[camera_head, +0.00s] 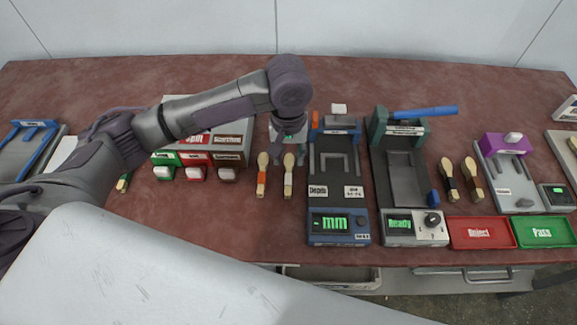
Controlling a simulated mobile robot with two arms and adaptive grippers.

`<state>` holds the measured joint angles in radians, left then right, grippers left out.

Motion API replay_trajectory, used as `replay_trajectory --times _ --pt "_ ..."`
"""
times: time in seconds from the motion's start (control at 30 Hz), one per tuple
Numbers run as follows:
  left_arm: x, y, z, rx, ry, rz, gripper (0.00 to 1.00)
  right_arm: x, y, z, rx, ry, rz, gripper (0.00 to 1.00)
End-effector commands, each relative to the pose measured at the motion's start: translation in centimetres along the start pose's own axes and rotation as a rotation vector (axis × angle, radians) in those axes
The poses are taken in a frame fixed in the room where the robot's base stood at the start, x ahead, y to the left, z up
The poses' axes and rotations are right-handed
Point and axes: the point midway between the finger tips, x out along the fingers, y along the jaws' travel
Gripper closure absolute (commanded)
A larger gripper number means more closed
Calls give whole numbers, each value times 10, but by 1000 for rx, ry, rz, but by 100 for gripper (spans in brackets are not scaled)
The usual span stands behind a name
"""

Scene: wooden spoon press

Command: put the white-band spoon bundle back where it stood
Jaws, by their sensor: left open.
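The white-band spoon bundle (288,178) is a pale wooden bundle on the red-brown table, just right of an orange-band spoon bundle (262,177). Both lie with their rounded ends toward the back. My left gripper (287,150) points down above the rounded end of the white-band bundle, with its fingers apart. I cannot tell whether its fingers touch that bundle. My forearm comes in from the left and hides part of the table behind. My right gripper is not in view.
A measuring device reading "mm" (337,225) stands right of the bundles, then a press reading "Ready" (400,223). Two dark-band spoon bundles (460,180) lie further right. Red "Reject" (482,233) and green "Pass" (544,232) trays sit at the front right. Coloured dispenser blocks (196,158) stand left.

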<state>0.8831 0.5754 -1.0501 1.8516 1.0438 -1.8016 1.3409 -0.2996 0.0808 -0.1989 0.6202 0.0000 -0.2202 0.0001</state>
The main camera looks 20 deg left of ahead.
Motion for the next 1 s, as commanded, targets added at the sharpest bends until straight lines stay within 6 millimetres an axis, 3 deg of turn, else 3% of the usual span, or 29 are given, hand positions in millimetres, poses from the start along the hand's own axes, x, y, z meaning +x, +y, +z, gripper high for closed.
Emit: replay_trajectory --times 0.1,0.3,1.0 --pt "-21 1 0 0 2 2 60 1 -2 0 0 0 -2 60" --pt "-40 1 0 0 0 1 60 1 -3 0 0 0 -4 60" --pt "-41 0 0 0 -1 0 60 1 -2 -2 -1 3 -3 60"
